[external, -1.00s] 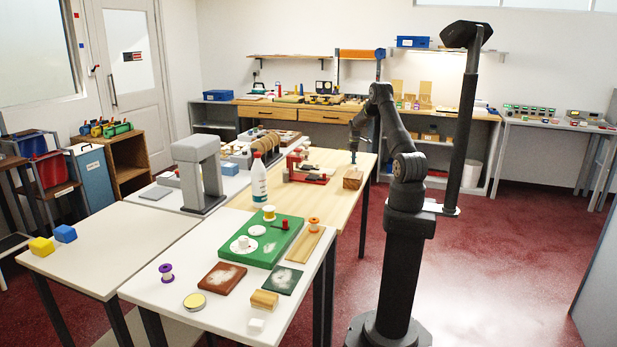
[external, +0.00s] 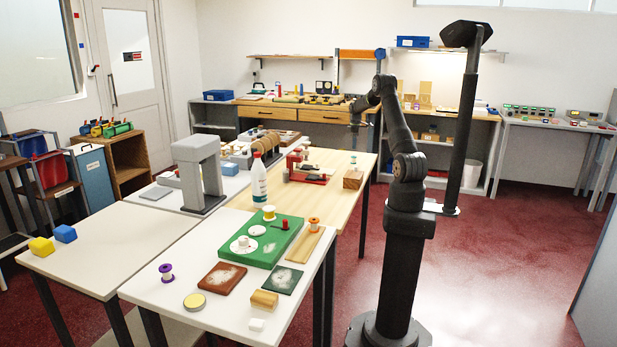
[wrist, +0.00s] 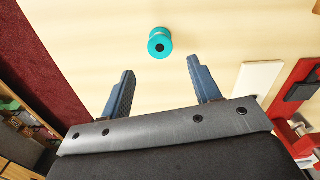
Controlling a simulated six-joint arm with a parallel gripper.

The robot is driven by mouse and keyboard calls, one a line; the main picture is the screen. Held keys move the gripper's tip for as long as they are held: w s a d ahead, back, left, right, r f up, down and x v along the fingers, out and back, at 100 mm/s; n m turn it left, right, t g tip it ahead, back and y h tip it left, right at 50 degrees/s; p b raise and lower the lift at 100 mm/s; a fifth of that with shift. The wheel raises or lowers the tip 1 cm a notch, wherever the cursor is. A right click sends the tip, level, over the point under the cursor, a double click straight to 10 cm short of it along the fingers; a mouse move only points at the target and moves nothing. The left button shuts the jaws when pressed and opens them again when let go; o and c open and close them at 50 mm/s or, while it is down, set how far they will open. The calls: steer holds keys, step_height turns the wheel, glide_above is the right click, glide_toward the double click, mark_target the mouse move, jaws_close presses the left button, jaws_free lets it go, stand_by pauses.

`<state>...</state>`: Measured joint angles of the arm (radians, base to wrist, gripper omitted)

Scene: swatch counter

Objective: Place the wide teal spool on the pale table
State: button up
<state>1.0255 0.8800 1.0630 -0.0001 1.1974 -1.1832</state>
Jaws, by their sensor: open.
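The teal spool (wrist: 160,43) stands on the pale wooden table (wrist: 75,25), seen from above with its round top and dark centre hole. In the external view it is a small teal shape (external: 353,159) near the far right part of the pale tabletop (external: 325,202). My gripper (wrist: 161,66) is open and empty, its two blue fingers spread apart. In the external view my gripper (external: 354,145) hangs above the spool, with a gap between them.
A red fixture (external: 305,168) and a wooden block (external: 352,179) stand near the spool. A white bottle (external: 259,180) is farther left. A white table with a green board (external: 262,238) is in front. Bare wood surrounds the spool.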

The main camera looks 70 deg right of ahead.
mark_target(354, 160)
step_height(354, 160, up, 2)
steer(key=shift+r, duration=0.2)
steer(key=shift+f, duration=4.3)
